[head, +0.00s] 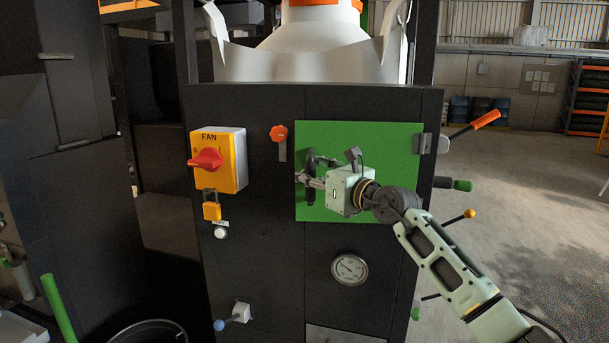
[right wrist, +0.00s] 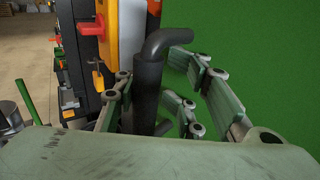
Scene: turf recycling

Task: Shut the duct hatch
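The duct hatch (head: 400,155) is a green square door on the front of the dark cabinet in the head view. It looks flat or nearly flat against the cabinet; I cannot tell if a small gap is left. Its black bar handle (head: 311,165) is near its left edge and shows large in the right wrist view (right wrist: 148,90). My right gripper (head: 312,181) is at the handle, with its fingers curled around both sides of the bar; it also shows in the right wrist view (right wrist: 155,85). My left gripper is not in view.
A yellow fan switch (head: 232,165) with a red knob, a yellow padlock (head: 211,207) and an orange knob (head: 278,134) are left of the hatch. A gauge (head: 349,269) is below it. Levers, one orange-handled (head: 486,119), stick out at the right. Open floor lies at right.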

